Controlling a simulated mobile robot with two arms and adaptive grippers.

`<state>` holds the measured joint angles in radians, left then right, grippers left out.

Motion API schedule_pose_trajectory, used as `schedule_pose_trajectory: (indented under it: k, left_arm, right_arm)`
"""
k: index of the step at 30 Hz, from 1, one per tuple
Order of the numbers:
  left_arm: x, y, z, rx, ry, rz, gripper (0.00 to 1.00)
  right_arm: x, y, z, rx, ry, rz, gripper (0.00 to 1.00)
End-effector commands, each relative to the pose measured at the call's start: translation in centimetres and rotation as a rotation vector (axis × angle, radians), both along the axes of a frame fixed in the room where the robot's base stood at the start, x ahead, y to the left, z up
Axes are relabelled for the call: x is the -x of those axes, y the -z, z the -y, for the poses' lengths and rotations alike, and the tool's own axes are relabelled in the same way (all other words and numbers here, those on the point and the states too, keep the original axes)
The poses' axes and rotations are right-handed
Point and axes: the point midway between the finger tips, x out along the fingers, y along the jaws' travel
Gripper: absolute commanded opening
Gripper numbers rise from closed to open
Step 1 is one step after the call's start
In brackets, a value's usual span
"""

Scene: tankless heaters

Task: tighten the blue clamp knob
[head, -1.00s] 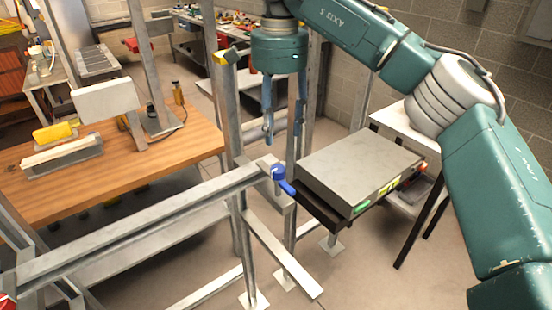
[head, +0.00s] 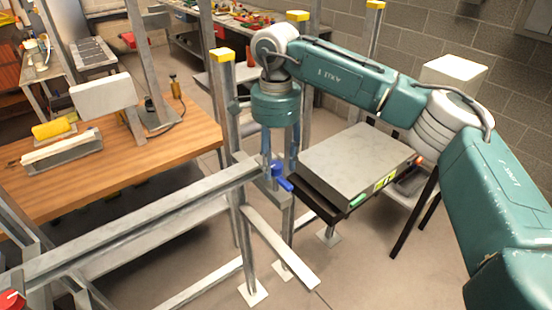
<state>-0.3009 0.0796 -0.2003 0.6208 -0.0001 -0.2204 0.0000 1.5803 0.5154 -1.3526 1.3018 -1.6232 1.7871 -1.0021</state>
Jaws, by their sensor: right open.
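The blue clamp knob (head: 284,184) sits at the right end of the grey steel rail (head: 150,218), by the upright post, with its handle sticking out to the lower right. My right gripper (head: 279,160) points straight down over it. Its fingers are open and their tips are close to the top of the knob. I cannot tell whether they touch it or reach around it. Part of the knob and the clamp is hidden by the fingers. My left gripper is not in view.
A grey box-shaped unit (head: 357,160) lies on a black support just right of the knob. Upright steel posts with yellow caps (head: 221,55) stand around my gripper. A wooden bench (head: 165,160) is at left. A red part (head: 11,300) shows at the lower left edge.

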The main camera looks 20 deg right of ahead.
Motion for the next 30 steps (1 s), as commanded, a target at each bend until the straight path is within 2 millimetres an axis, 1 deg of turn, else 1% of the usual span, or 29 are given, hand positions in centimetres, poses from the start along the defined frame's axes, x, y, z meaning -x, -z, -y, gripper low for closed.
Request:
schedule_pose_trajectory:
  k: [1, 5, 6, 8, 14, 20, 26, 30]
  left_arm:
    - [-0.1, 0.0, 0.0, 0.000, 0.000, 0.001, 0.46]
    - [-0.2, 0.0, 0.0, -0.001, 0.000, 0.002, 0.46]
    - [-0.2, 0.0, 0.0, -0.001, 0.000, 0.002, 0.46]
    - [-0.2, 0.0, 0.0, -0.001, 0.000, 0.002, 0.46]
    - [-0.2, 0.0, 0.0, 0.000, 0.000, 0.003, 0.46]
    - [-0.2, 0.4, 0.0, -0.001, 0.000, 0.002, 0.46]
    - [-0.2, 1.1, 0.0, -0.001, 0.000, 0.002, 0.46]
    - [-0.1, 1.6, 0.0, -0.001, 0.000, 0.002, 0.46]
  right_arm:
    - [0.0, 0.0, 0.0, 0.000, 0.000, 0.000, 0.46]
    - [0.0, 0.0, 0.0, 0.000, 0.000, 0.000, 0.20]
    - [0.0, 0.0, 0.0, 0.000, 0.000, 0.000, 0.13]
    - [0.0, 0.0, 0.0, 0.000, 0.000, 0.000, 0.01]
    - [0.0, 0.0, 0.0, 0.001, 0.007, 0.000, 0.01]
    - [0.0, 0.0, 0.1, 0.001, 0.059, 0.000, 0.01]
    - [0.0, 0.1, 0.1, 0.001, 0.186, 0.000, 0.01]
    - [-0.1, 0.1, 0.1, 0.000, 0.310, 0.002, 0.01]
